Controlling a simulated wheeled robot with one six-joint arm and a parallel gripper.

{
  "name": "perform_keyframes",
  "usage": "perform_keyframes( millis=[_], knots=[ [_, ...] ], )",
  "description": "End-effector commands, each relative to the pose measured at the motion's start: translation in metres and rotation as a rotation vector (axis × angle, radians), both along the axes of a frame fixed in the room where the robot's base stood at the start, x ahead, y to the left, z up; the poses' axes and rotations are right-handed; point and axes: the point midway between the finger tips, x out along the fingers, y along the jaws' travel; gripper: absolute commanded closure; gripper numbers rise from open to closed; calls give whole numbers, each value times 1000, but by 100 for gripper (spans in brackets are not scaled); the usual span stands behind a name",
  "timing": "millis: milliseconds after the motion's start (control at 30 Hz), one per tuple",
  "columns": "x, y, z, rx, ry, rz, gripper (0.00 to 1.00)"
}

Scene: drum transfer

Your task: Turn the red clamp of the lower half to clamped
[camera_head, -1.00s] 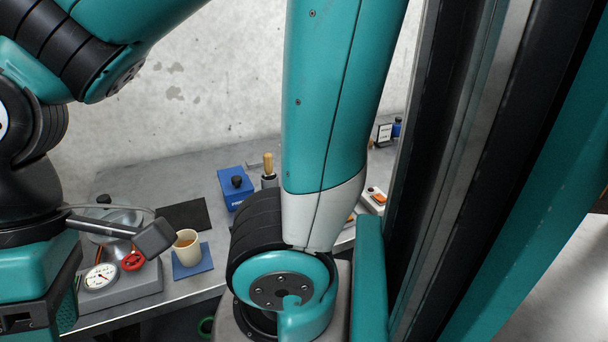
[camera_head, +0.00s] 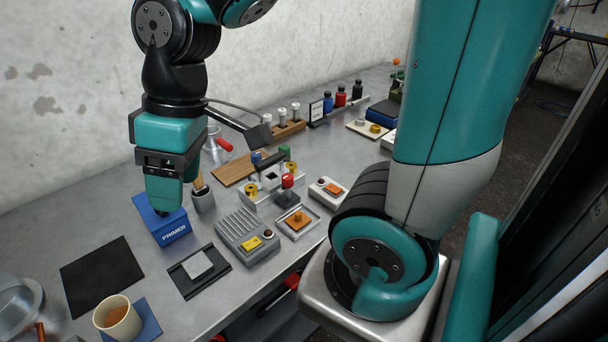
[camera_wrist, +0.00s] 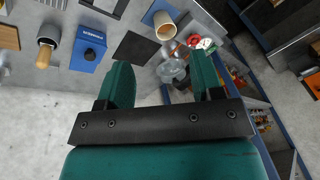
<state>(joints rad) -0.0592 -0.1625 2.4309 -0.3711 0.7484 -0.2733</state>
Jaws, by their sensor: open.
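A grey metal fixture (camera_head: 262,200) stands mid-bench in the head view, with yellow round parts and black, blue and green handles. A small red part (camera_head: 288,180) stands upright at its front right. It may be the red clamp; its setting is too small to tell. A red handle (camera_head: 222,145) also shows farther back, beside a clear vessel. My gripper (camera_head: 163,203) points down left of the fixture, near the blue PRIMER box, well apart from both red parts. In the wrist view my gripper (camera_wrist: 162,78) has its teal fingers spread, with nothing between them.
The blue PRIMER box (camera_head: 168,228) and a holder with a wooden-handled tool (camera_head: 203,199) are close to my gripper. A grey ribbed device (camera_head: 246,237) and an orange-topped tray (camera_head: 297,221) stand in front of the fixture. A cup (camera_head: 117,317) is at lower left.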

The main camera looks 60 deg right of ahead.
Motion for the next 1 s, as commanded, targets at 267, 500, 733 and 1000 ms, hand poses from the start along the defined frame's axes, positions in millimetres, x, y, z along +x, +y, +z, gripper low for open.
perform_keyframes(
  millis=[267, 500, 733, 1000],
  knots=[
    [88, -218, -55, -207, 19, -65, 40],
    [74, -322, -82, -268, 76, -60, 40],
    [71, -329, -109, -269, 85, -52, 40],
    [70, -328, -170, -267, 85, -52, 40]
  ],
)
